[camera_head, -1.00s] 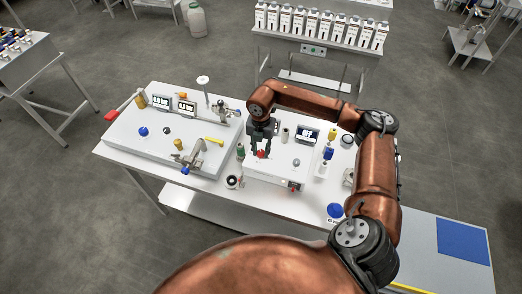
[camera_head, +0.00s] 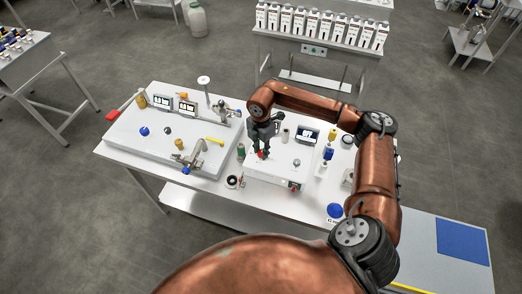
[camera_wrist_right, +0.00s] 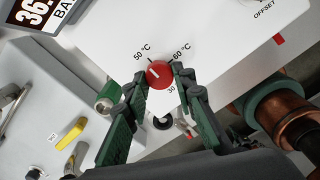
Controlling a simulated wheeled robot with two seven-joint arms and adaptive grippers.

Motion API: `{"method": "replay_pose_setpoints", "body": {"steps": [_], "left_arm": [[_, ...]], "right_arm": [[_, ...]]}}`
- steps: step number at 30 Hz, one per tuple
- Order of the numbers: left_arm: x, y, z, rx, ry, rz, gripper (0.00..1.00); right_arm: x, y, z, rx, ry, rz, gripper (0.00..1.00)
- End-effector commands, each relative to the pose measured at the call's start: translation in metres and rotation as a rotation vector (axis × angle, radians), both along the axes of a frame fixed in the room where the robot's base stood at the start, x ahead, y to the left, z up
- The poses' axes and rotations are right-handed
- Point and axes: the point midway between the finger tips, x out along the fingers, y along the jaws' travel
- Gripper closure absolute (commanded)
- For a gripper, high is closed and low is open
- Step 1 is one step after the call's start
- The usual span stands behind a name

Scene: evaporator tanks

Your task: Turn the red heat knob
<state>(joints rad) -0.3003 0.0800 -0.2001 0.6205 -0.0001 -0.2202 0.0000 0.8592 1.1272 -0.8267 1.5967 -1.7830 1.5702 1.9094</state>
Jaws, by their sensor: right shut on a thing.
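The red heat knob (camera_wrist_right: 160,74) is on the white top of a box, with printed marks "50 °C", "60 °C" and "30" around it in the right wrist view. Its white pointer line slants to the upper left, toward the "50 °C" side. My right gripper (camera_wrist_right: 160,78) is shut on the knob, one green finger on each side. In the head view the right gripper (camera_head: 262,152) comes down from above, and only a little of the red knob (camera_head: 260,156) shows by the fingertips. My left gripper is not in view.
The white box (camera_head: 262,176) stands on the white table beside a larger grey unit (camera_head: 140,140) with displays and valves. Bottles and a blue-capped item (camera_head: 334,210) stand to the right.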

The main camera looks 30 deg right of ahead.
Motion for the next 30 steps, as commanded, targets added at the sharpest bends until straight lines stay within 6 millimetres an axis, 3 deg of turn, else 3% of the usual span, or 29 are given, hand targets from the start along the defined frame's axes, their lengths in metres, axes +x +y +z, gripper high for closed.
{"method": "replay_pose_setpoints", "body": {"steps": [10, 11, 18, 30], "left_arm": [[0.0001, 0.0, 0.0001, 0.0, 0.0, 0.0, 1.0], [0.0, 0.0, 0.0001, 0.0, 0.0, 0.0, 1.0], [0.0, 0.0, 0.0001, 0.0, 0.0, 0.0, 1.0], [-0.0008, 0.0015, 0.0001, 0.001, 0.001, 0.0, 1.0]], "right_arm": [[0.0019, -0.0029, 0.0014, -0.005, -0.005, -0.007, 1.0], [0.0019, -0.0029, 0.0014, -0.005, -0.005, -0.006, 0.75], [0.001, -0.0016, 0.0007, -0.002, -0.003, -0.004, 0.59], [0.0008, -0.0008, 0.0092, -0.001, -0.002, -0.003, 0.58]]}}
